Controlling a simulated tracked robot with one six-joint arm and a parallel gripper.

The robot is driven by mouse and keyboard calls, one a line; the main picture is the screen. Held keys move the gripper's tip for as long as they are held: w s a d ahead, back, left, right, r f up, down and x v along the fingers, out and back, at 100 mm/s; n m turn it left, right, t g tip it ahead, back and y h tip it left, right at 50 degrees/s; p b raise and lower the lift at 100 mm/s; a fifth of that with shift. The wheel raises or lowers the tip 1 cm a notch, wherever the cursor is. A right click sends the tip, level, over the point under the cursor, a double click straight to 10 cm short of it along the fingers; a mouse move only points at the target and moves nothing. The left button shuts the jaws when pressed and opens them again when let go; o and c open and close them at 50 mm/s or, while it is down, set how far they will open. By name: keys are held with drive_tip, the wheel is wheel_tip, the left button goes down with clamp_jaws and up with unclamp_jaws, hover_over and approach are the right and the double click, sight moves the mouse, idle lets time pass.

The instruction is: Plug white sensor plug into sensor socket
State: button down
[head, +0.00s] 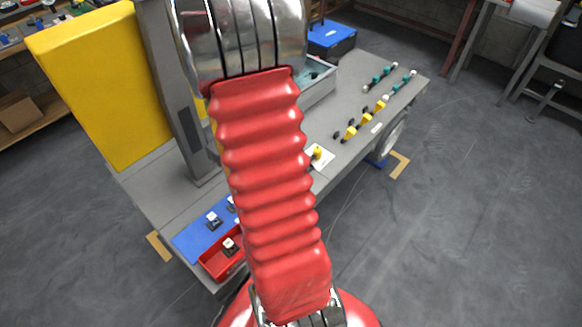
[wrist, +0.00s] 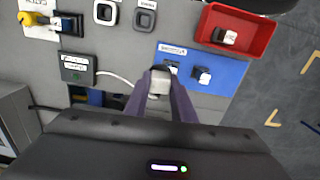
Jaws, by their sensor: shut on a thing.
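My gripper (wrist: 161,90) is shut on a white plug (wrist: 159,82), which sits between its two dark fingers in the wrist view. A dark rounded part shows at the plug's far end. Two square socket-like fittings, one white-rimmed (wrist: 105,13) and one grey (wrist: 145,18), lie beyond the fingertips, apart from the plug. I cannot read which is the sensor socket. In the head view my arm hides the gripper and plug.
A blue panel (wrist: 221,66) right of the fingers carries a label and a dark-and-white plug (wrist: 201,75). A red tray (wrist: 266,35) holds another plug (wrist: 224,37). A tall yellow panel (head: 98,80) stands on the bench.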

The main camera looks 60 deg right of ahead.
drive_tip(key=w+a+r+n, duration=0.1)
drive_tip(key=w+a+r, duration=0.2)
drive_tip(key=w+a, duration=0.7)
drive_tip(key=w+a+r+n, duration=0.1)
drive_tip(key=w+a+r, duration=0.3)
drive_tip(key=w+a, duration=0.6)
drive_tip(key=a, duration=0.7)
drive_tip(key=shift+w+a, duration=0.3)
drive_tip(key=shift+a+f, duration=0.1)
